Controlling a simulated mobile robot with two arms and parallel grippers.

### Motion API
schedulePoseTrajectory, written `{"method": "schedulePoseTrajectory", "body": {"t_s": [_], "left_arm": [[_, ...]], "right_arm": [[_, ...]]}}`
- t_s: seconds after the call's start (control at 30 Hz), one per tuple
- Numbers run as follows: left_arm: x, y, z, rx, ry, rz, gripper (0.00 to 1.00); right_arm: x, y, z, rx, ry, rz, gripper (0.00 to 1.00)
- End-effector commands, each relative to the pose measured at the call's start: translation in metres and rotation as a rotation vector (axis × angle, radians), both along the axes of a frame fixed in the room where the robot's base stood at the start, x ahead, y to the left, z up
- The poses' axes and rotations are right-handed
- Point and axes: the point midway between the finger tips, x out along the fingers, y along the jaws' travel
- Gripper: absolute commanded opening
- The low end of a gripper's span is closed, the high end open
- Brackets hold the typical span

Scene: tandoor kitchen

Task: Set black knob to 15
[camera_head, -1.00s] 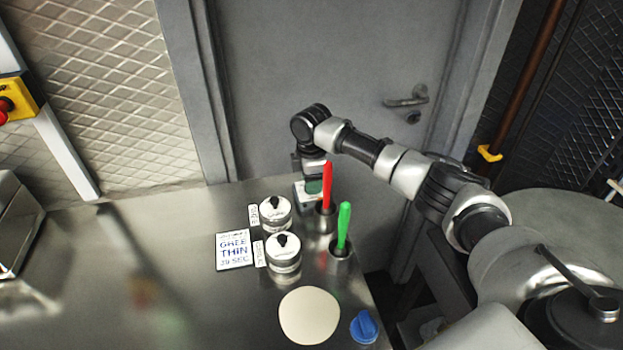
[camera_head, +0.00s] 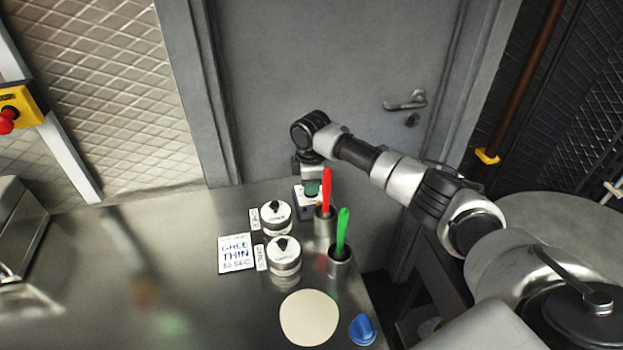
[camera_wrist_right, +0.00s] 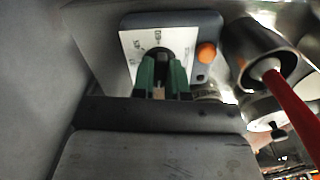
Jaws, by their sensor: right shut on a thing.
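The black knob (camera_wrist_right: 157,54) sits on a white dial plate (camera_wrist_right: 131,44) with printed numbers, on the front of a grey box, in the right wrist view. My right gripper (camera_wrist_right: 161,72) is shut on the knob, with its green fingers on either side of it. The fingers hide much of the knob and some numbers, so I cannot read its setting. In the head view, the box (camera_head: 301,203) stands at the counter's back right corner, under my right gripper (camera_head: 313,188). My left gripper is not in view.
An orange button (camera_wrist_right: 207,52) is beside the dial. A red-handled tool (camera_head: 326,185) and a green-handled one (camera_head: 343,228) stand in metal cups near the box. Two black-knobbed white canisters (camera_head: 283,259), a card (camera_head: 236,254), a pale disc (camera_head: 309,318) and a blue knob (camera_head: 362,329) are closer.

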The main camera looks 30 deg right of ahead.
Motion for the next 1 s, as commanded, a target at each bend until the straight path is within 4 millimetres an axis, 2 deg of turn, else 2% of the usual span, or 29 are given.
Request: {"method": "schedulePoseTrajectory", "body": {"t_s": [0.03, 0.1, 0.4, 0.7, 1.0], "left_arm": [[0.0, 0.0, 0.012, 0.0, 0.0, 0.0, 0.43], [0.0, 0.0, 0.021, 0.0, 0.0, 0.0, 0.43], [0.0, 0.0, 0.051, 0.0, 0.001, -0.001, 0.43], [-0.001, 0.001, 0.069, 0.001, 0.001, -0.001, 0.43], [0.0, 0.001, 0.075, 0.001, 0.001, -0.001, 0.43]], "right_arm": [[0.0, 0.001, 0.006, 0.003, 0.002, -0.034, 0.0], [0.0, 0.001, 0.006, 0.003, 0.002, -0.092, 0.0], [0.0, 0.002, 0.006, 0.003, 0.001, -0.346, 0.0], [0.001, 0.001, 0.004, 0.003, 0.0, -0.539, 0.0], [0.001, 0.001, 0.002, 0.003, -0.003, -0.625, 0.0]]}}
